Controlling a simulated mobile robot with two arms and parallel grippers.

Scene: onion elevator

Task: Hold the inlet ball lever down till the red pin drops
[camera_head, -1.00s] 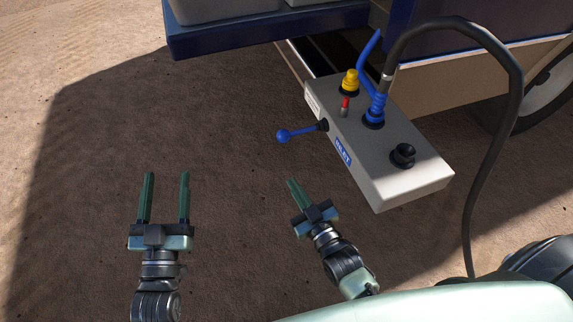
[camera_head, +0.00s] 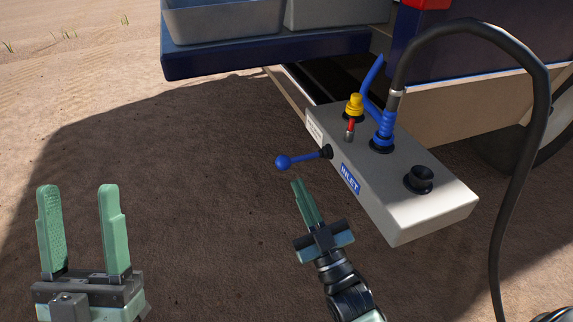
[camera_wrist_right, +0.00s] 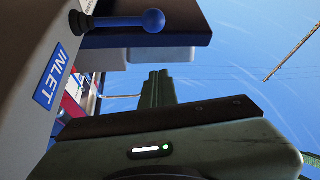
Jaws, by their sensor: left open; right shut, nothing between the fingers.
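The blue inlet ball lever (camera_head: 284,162) sticks out leftward from the side of the grey control box (camera_head: 430,216), beside the blue INLET label (camera_head: 350,179). Its ball and shaft also show in the right wrist view (camera_wrist_right: 153,21). The red pin (camera_head: 350,126) stands up on top of the box below a yellow cap (camera_head: 355,104). My right gripper (camera_head: 297,183) is shut and empty, its tips just below the ball in the head view and apart from it in the wrist view (camera_wrist_right: 157,74). My left gripper (camera_head: 80,190) is open and empty at lower left.
A blue hose fitting (camera_head: 383,130) and a black socket (camera_head: 420,179) are on the box. A thick black hose (camera_head: 520,180) arcs down at right. A blue frame with grey bins (camera_head: 225,20) stands behind. The ground at left is clear.

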